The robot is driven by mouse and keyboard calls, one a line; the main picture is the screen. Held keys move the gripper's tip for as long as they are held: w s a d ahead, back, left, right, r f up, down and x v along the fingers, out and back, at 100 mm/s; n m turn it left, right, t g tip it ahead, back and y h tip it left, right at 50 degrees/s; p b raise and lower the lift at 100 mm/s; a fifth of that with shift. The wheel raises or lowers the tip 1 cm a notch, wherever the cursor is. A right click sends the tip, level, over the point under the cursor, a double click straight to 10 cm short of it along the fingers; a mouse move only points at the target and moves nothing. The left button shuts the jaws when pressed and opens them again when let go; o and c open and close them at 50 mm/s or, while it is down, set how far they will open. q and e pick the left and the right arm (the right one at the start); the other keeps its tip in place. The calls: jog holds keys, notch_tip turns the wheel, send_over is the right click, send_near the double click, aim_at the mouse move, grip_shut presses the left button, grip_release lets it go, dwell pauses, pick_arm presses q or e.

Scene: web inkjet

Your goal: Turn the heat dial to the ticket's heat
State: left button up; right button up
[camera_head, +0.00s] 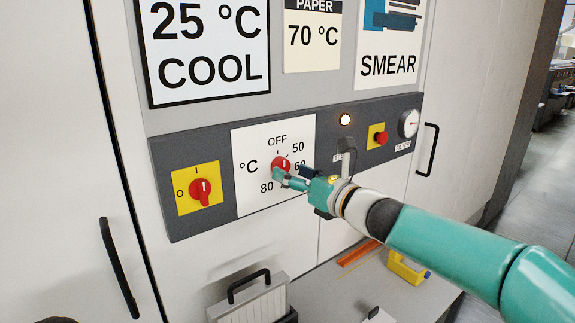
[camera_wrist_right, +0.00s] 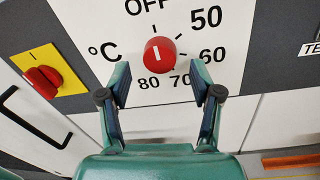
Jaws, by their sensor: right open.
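The heat dial is a red round knob (camera_head: 281,163) on a white plate (camera_head: 246,196) marked OFF, 50, 60, 70, 80 and °C. In the right wrist view the knob (camera_wrist_right: 160,52) has a white line that stands upright, towards OFF. A cream card (camera_head: 313,38) above the panel reads PAPER 70 °C. My right gripper (camera_head: 288,178) is at the dial and hides part of the lower numbers in the head view. In the wrist view its fingers (camera_wrist_right: 160,80) are open, just below the knob and to either side, with nothing between them. My left gripper is not in view.
A red switch (camera_head: 201,192) on a yellow plate is left of the dial. A lit lamp (camera_head: 345,119), a red button (camera_head: 381,138) and a gauge (camera_head: 409,123) are to the right. Signs reading 25 °C COOL (camera_head: 207,45) and SMEAR (camera_head: 388,66) hang above. A handled box (camera_head: 250,303) stands below.

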jog(key=shift+x, duration=0.95)
jog(key=c, duration=1)
jog(key=shift+a, duration=0.2)
jog(key=shift+c, duration=0.7)
jog(key=shift+d, duration=0.15)
